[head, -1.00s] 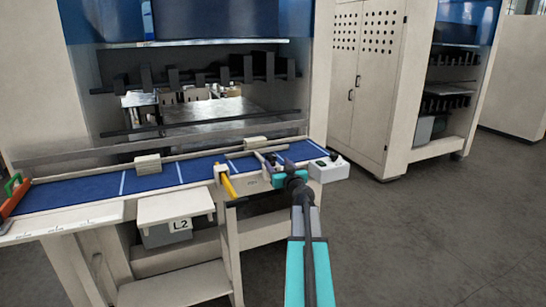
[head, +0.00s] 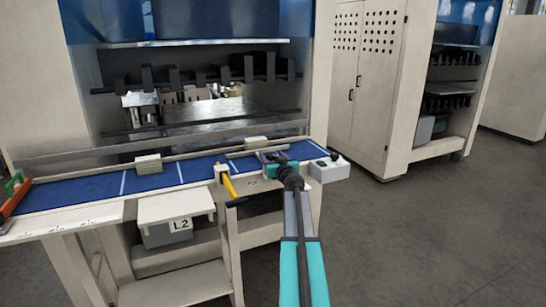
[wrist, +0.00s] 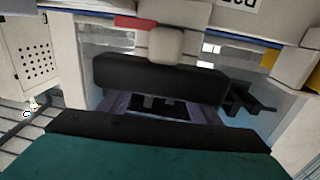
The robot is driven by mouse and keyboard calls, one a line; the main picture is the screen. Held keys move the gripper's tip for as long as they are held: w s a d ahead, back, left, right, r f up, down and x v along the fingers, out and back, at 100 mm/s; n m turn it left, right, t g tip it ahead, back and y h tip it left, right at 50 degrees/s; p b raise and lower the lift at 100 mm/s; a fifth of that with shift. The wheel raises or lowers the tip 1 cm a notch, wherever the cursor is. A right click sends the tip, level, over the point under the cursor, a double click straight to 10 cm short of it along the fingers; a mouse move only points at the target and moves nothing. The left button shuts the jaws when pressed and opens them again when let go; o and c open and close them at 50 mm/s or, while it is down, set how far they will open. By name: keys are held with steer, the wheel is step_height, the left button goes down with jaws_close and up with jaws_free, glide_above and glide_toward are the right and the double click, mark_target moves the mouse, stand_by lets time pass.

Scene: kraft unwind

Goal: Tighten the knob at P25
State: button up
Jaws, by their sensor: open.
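My gripper (head: 272,160) is over the right part of the blue-topped bench (head: 200,171), teal with dark jaws. In the wrist view its jaws (wrist: 160,107) show as two dark bars with a gap between them, and nothing is seen held. A pale rounded piece (wrist: 165,46), which looks like a knob, stands just past the far jaw, partly covered by it. A red piece (wrist: 135,22) is beside it. Part of a dark-lettered label (wrist: 237,4) shows at the top edge. In the head view a small label (head: 252,183) is on the bench front; the knob there is hidden by my gripper.
A yellow handle (head: 229,182) sticks out left of my gripper. A grey box with a black button (head: 330,169) stands at the bench's right end. A pale block (head: 255,142) sits on the back rail. Floor is clear at right.

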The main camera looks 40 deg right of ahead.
steer(key=shift+w+d, duration=0.1)
steer(key=shift+w, duration=0.15)
